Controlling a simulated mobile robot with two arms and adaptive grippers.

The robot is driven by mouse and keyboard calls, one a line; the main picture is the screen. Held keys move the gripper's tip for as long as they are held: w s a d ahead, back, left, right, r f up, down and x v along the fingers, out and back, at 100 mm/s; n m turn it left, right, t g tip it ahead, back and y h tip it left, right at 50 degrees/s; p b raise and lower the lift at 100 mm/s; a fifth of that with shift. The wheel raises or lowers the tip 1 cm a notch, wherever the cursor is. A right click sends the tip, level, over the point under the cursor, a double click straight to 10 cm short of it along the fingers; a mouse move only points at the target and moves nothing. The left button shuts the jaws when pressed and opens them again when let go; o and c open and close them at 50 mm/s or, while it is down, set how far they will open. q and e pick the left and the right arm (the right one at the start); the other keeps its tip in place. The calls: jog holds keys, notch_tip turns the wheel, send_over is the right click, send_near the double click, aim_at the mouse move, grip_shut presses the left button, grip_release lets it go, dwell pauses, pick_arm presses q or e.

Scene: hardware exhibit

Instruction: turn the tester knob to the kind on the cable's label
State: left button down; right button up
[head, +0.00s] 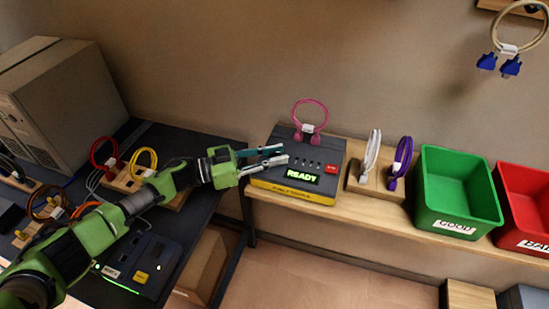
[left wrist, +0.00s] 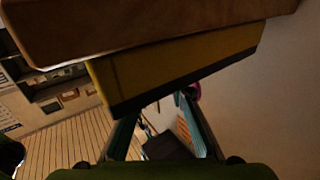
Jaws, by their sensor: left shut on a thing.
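The tester (head: 300,196) is a dark box with a yellow lower band on the wooden shelf. Its green display (head: 301,176) reads READY, with a red patch beside it. A pink cable (head: 310,112) stands at the tester's back edge with a white label, too small to read. My left gripper (head: 281,156) reaches over the tester's left part, its fingers shut on what appears to be the knob, which they hide. The left wrist view shows the teal fingers (left wrist: 160,112) against the tester's yellow and black side (left wrist: 180,68). My right gripper is out of view.
White (head: 372,150) and purple (head: 401,162) cables stand in a wooden holder right of the tester. Beyond are a green GOOD bin (head: 458,170) and a red bin (head: 524,185). Left, a dark table holds more cables and a beige computer (head: 60,95). A blue-plugged cable (head: 510,50) hangs upper right.

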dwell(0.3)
pick_arm(q)
jog(key=c, duration=1.8)
grip_release()
jog(key=shift+c, duration=0.2)
jog(key=v, duration=1.2)
